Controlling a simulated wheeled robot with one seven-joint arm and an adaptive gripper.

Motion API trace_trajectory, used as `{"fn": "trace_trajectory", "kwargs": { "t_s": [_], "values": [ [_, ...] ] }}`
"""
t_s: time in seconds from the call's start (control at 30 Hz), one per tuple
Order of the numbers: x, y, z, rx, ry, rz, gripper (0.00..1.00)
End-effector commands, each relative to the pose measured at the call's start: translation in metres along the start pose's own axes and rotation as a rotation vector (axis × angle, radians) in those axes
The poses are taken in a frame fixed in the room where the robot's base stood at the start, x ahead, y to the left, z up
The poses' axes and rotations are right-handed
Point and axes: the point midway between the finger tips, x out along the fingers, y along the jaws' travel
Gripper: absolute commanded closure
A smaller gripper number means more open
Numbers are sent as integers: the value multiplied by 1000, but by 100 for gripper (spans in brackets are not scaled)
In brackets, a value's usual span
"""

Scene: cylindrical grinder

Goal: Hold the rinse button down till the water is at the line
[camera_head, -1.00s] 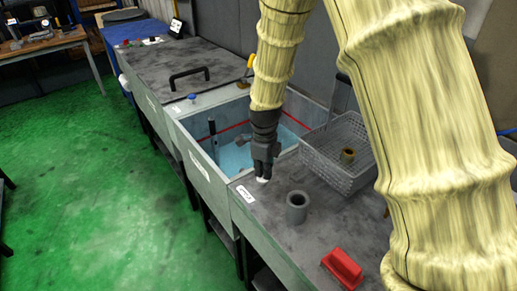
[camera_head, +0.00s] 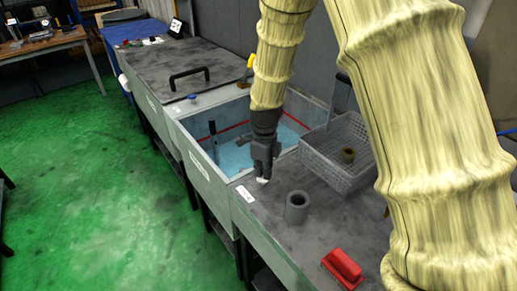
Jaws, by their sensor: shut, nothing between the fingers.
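My gripper (camera_head: 262,172) points straight down at the near right corner of the tank, with its fingers together. A small white button (camera_head: 262,181) shows right under the fingertips; its top is hidden, and I cannot tell whether it is pressed in. A white label (camera_head: 246,194) lies beside it, its writing too small to read. The open tank (camera_head: 203,170) holds pale blue water (camera_head: 236,158). A red line (camera_head: 236,131) runs along the tank's inner walls, and the water surface appears below it. My arm hides part of the tank.
A grey wire basket (camera_head: 335,168) with a brownish ring (camera_head: 348,156) stands right of the gripper. A dark lid with a handle (camera_head: 190,76) lies beyond the tank.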

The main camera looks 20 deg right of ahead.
Motion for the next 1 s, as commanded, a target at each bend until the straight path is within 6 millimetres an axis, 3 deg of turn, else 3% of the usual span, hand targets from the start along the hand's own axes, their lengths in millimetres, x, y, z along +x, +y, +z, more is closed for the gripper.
{"fn": "trace_trajectory", "kwargs": {
  "t_s": [0.57, 1.0],
  "values": [
    [-1, 0, 0, 0, 1, 1, 100],
    [-32, 0, 0, 0, 1, 0, 100]
  ]
}}
